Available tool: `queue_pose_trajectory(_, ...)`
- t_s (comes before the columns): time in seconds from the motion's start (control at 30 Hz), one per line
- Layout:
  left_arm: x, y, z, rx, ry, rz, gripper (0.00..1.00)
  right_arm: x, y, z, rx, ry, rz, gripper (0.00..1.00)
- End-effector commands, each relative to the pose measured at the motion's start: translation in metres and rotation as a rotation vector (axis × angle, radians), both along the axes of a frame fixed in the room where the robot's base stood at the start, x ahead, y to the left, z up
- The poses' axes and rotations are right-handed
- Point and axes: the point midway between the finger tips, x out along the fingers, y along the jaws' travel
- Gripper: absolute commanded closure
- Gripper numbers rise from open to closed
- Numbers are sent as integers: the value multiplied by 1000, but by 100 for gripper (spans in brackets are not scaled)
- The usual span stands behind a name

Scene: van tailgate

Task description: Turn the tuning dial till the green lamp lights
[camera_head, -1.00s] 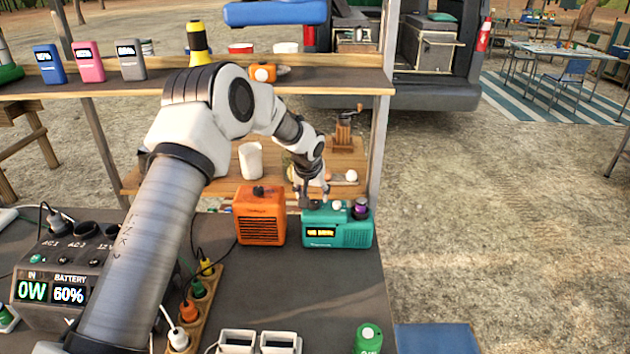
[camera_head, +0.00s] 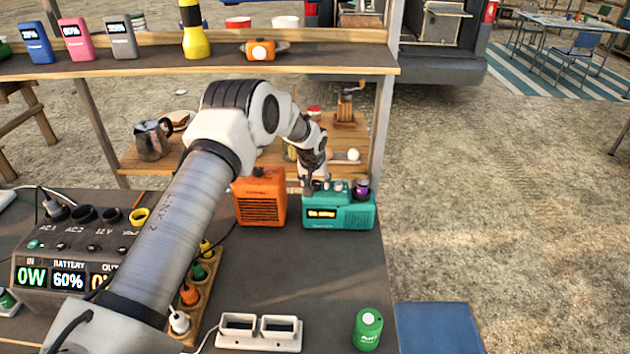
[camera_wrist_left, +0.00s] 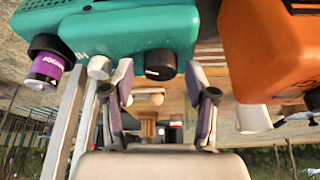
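The teal radio (camera_head: 352,216) stands on the dark table, with a lit amber display (camera_head: 321,213) whose text is too small to read. In the left wrist view, the radio (camera_wrist_left: 130,25) carries a black dial (camera_wrist_left: 160,63), a pale knob (camera_wrist_left: 99,67) and a purple-and-black piece (camera_wrist_left: 45,64). My left gripper (camera_head: 320,187) is at the radio's top left. In the wrist view, its fingers (camera_wrist_left: 158,72) are open, one on each side of the black dial, with visible gaps. I cannot make out a lit green lamp on the radio. My right gripper is not in view.
An orange box (camera_head: 260,197) stands close left of the radio. A power station (camera_head: 60,255), plug strip (camera_head: 190,300), white socket block (camera_head: 259,331) and green canister (camera_head: 367,329) are on the table. A shelf (camera_head: 180,68) runs behind.

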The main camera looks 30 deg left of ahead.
Motion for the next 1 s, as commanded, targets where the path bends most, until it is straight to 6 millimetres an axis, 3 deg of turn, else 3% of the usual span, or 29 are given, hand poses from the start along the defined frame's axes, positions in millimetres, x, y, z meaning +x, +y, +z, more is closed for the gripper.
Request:
queue_pose_trajectory(0.03, 0, 0, 0, 0, 0, 0, 67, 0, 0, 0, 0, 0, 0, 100)
queue_pose_trajectory(0.1, 0, 0, 0, 0, 1, 0, 92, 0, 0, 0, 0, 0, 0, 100)
queue_pose_trajectory(0.13, 0, 0, 0, 0, 1, 0, 99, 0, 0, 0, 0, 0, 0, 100)
queue_pose_trajectory(0.37, -1, 0, -3, -1, 2, -18, 99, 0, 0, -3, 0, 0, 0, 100)
queue_pose_trajectory(0.77, -1, 2, -7, -2, 4, -337, 99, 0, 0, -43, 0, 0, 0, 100)
queue_pose_trajectory(1.0, -2, 1, -3, -2, 7, -379, 100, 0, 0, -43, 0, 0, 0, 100)
